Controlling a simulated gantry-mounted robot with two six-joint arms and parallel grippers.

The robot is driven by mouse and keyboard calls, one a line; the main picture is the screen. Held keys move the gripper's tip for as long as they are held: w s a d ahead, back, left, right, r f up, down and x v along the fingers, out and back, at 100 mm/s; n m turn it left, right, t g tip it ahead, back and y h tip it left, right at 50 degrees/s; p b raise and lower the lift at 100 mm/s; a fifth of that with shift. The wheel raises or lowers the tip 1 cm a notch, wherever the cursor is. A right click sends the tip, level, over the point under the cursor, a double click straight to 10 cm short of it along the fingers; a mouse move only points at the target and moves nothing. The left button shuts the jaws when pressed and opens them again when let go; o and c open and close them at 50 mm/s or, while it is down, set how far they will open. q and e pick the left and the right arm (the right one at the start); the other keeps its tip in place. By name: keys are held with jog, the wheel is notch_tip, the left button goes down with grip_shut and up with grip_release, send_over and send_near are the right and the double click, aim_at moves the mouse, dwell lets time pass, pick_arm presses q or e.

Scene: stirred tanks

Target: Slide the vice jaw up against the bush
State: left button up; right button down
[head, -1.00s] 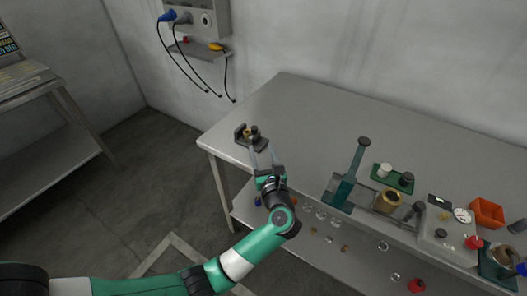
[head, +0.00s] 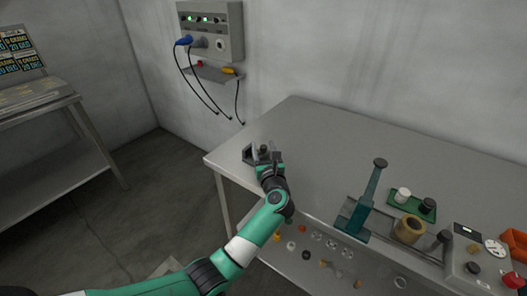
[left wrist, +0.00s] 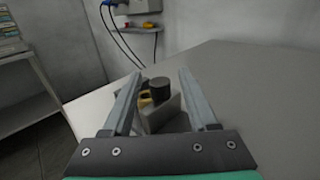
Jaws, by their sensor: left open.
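The small dark vice (head: 248,152) stands near the table's left end. In the left wrist view its grey jaw block (left wrist: 160,117) sits between my fingers. A dark round knob (left wrist: 160,88) rises behind the block, and a small brass bush (left wrist: 145,99) shows beside it, partly hidden. I cannot tell whether jaw and bush touch. My left gripper (head: 266,152) is at the vice; in the left wrist view its fingers (left wrist: 160,78) are open, one on each side of the block, with gaps. My right gripper is not in view.
A green press (head: 367,202), a larger brass ring (head: 409,230) and a green tray (head: 412,207) stand to the right. A control box (head: 477,262) is further right. A wall panel (head: 212,30) with hanging cables is behind. The table's back middle is clear.

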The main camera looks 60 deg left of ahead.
pick_arm(q)
grip_shut()
dwell(0.3)
dwell(1.1)
